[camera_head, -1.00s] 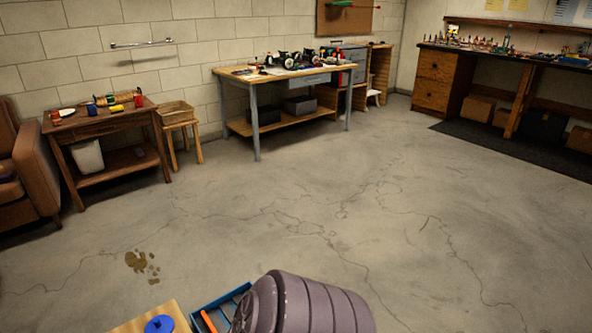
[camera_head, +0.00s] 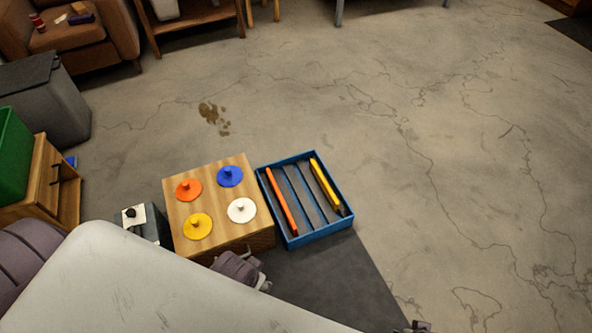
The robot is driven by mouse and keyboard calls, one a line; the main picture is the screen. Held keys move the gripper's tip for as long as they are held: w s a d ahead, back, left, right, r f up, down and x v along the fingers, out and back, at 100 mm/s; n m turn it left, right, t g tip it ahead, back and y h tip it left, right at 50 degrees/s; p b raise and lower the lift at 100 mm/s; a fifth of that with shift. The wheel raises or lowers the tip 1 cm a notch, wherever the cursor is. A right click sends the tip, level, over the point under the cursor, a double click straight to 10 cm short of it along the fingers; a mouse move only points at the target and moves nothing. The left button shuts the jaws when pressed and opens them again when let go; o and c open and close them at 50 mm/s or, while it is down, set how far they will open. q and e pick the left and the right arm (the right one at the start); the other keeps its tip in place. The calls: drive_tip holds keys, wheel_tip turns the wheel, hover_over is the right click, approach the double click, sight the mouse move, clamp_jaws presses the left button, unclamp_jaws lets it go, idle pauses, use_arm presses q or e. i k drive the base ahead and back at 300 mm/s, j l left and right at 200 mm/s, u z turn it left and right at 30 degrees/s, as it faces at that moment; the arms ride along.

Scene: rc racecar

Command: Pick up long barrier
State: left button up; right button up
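A blue open tray (camera_head: 347,202) lies low, right of center. A long thin orange bar (camera_head: 282,202) lies along its left side. A yellow bar (camera_head: 324,183) lies along its right side and looks shorter. Grey strips lie between them. Neither bar is labelled, but the orange one looks like the long barrier. A mauve-grey mechanism, apparently my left gripper (camera_head: 241,269), shows beyond my pale arm, below the wooden block; its fingers cannot be made out. A small dark tip at the bottom edge may be my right gripper (camera_head: 413,327). Neither touches the bars.
A wooden block (camera_head: 215,205) with orange, blue, yellow and white knobbed discs stands left of the tray. A small dark device (camera_head: 140,222), a wooden cabinet (camera_head: 66,195) and a grey bin (camera_head: 45,100) stand farther left. The concrete floor (camera_head: 450,150) right of the tray is clear.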

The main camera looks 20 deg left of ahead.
sight(287, 216)
drive_tip(key=u, duration=0.85)
drive_tip(key=i+l+u, duration=0.1)
drive_tip(key=l, duration=0.25)
drive_tip(key=i+l+u, duration=0.15)
drive_tip(key=l, duration=0.2)
drive_tip(key=i+l+u, duration=0.1)
drive_tip(key=l, duration=0.25)
